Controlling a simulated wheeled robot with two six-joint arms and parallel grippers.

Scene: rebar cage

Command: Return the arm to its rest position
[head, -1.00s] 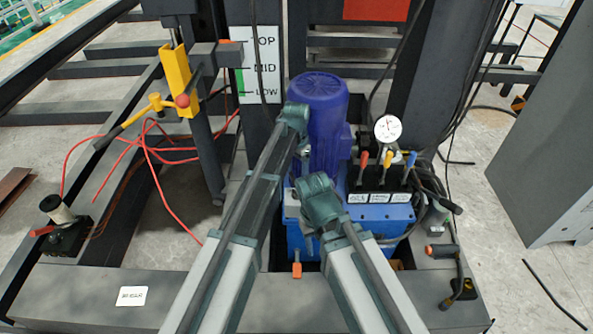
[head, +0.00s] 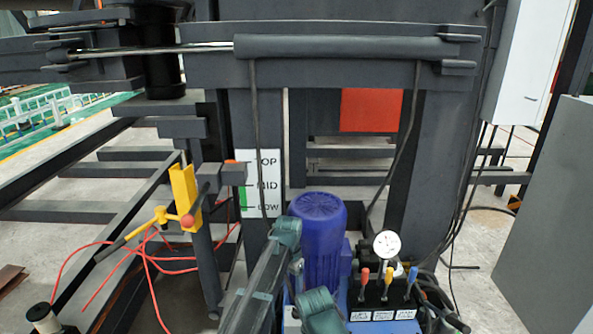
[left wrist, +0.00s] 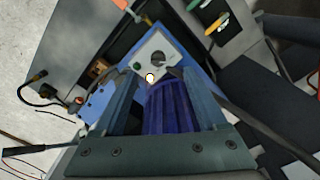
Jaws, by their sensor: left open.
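My left gripper (left wrist: 163,85) shows in the left wrist view with its two grey-blue fingers spread apart and nothing held between them. The ribbed blue motor (left wrist: 172,108) shows between and beyond the fingers, along with a grey control box (left wrist: 157,58) with a lit yellow lamp. In the head view my left arm (head: 285,236) reaches up from the bottom, its teal joint beside the blue motor (head: 320,230). My right arm (head: 321,312) shows a teal joint at the bottom edge. I cannot make out my right gripper.
A pressure gauge (head: 387,244) and coloured levers (head: 376,285) stand right of the motor. A yellow bracket (head: 185,197) and a TOP/MID/LOW plate (head: 264,180) are to the left. A dark horizontal beam (head: 330,70) crosses above. A grey cabinet (head: 550,210) stands right.

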